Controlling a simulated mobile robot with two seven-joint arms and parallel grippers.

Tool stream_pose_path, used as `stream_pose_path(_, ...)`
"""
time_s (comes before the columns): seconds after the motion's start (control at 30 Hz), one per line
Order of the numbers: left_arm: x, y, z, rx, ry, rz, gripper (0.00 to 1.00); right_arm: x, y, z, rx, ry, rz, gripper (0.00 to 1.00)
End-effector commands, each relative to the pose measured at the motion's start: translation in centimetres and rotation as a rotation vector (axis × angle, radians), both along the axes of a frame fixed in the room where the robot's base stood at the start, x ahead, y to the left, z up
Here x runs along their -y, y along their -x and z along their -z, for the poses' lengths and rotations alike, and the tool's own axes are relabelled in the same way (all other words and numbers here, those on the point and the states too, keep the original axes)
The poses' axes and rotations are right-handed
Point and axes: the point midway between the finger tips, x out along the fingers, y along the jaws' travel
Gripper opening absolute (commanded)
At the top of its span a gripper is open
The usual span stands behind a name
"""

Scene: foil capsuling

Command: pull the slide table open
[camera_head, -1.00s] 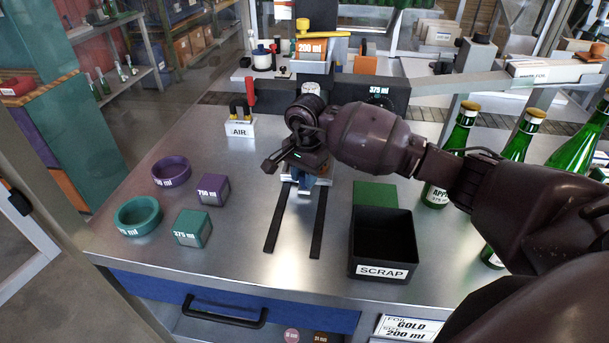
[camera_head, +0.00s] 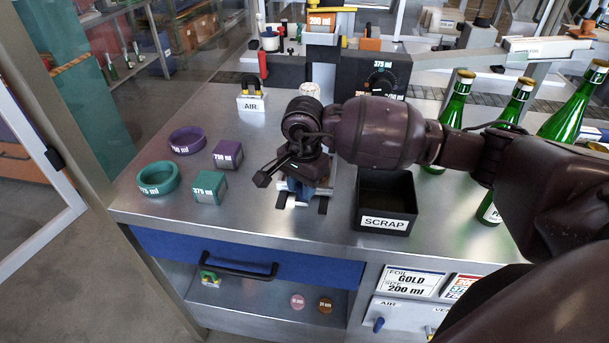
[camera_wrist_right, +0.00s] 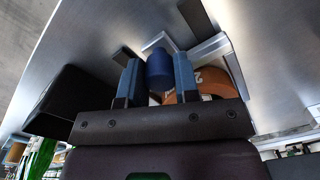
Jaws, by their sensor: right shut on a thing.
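The slide table shows as a pale metal carriage (camera_head: 291,196) low on the worktop, mostly hidden under my right gripper. The front ends of two dark rails stick out just in front of it. In the right wrist view a blue rounded knob (camera_wrist_right: 159,68) sits between the two blue fingers of my right gripper (camera_wrist_right: 158,80), which is shut on it. In the head view my right gripper (camera_head: 312,180) is over the carriage, near the rails' front ends. An orange-brown round part (camera_wrist_right: 206,84) with a "2" lies beside the fingers. My left gripper is not in view.
A black SCRAP bin (camera_head: 386,205) stands close to the right of the gripper. Purple and teal rings and blocks (camera_head: 209,187) lie to the left. Green bottles (camera_head: 455,115) stand at the right behind my arm. The worktop's front strip (camera_head: 240,222) is clear.

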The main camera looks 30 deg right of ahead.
Motion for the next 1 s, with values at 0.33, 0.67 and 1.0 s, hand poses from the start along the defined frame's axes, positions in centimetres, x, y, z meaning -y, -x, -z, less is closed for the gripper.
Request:
stream_pose_path(0.33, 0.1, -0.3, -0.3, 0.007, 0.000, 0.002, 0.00, -1.2, 1.6, 0.0, 0.001, 0.000, -0.001, 0.00)
stream_pose_path(0.67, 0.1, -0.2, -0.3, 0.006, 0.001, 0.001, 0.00, -1.3, 1.7, 0.0, 0.001, 0.000, 0.000, 0.00)
stream_pose_path(1.0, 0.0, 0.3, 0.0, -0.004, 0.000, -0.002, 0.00, -1.3, 1.7, 0.0, 0.001, 0.000, 0.000, 0.55)
